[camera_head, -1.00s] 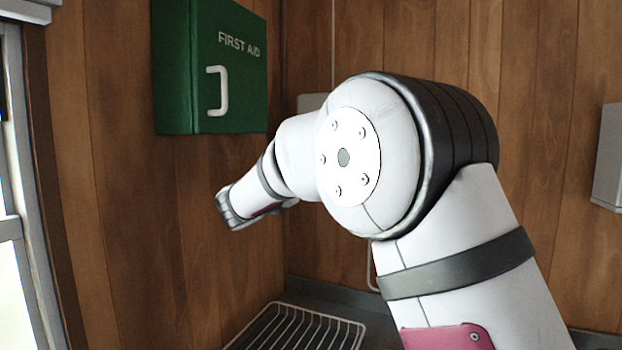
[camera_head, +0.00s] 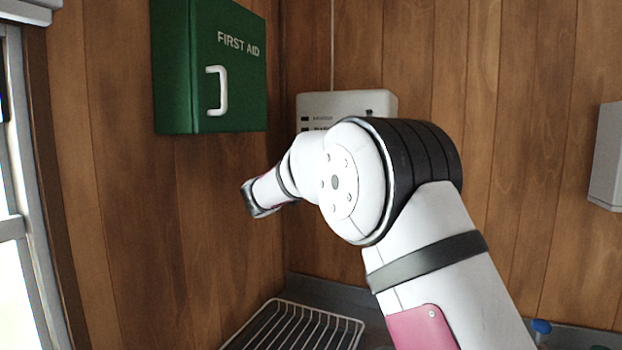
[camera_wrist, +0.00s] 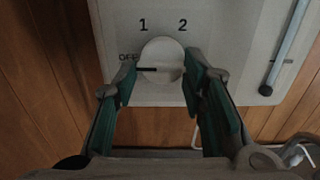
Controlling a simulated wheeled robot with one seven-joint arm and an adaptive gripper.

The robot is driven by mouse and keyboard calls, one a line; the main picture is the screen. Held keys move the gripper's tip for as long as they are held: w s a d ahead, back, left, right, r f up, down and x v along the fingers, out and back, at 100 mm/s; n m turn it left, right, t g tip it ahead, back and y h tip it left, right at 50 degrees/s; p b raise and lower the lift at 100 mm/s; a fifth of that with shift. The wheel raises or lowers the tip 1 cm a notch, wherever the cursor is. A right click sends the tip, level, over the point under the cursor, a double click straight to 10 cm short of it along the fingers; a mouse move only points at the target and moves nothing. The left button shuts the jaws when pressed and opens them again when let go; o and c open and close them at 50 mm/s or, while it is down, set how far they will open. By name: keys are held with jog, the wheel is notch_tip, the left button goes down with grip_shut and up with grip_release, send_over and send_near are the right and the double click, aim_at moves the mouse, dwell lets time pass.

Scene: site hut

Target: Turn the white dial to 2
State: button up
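The white dial (camera_wrist: 162,52) is round and sits on a white wall unit (camera_wrist: 225,75), which has the marks OFF, 1 and 2 around the dial. Its dark pointer line faces left, at OFF. My gripper (camera_wrist: 160,70) is open in the wrist view, with one green-padded finger at each side of the dial. The fingertips are close to its edges; I cannot tell whether they touch it. In the head view the upper part of the unit (camera_head: 330,102) shows above my arm. The dial and my gripper are hidden there.
A grey bar (camera_wrist: 287,48) runs up the right side of the unit. A green first aid box (camera_head: 230,75) hangs on the left wall. A wire rack (camera_head: 295,328) lies on the counter below. A grey box (camera_head: 608,160) is on the wall at right.

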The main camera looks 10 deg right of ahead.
jog(key=shift+f+m+b, duration=0.1)
jog(key=shift+m+b, duration=0.2)
jog(key=shift+b, duration=0.1)
jog(key=shift+c, duration=0.4)
jog(key=shift+d+r+m+b, duration=0.1)
jog(key=shift+r+m+b, duration=0.05)
jog(key=shift+m+b, duration=6.25)
jog(key=shift+r+m+b, duration=0.1)
jog(key=shift+m+b, duration=5.1)
jog(key=shift+b, duration=2.4)
jog(key=o, duration=1.2)
jog(key=shift+r, duration=0.1)
jog(key=shift+c, duration=0.2)
jog(key=shift+s, duration=0.1)
jog(key=v, duration=1.2)
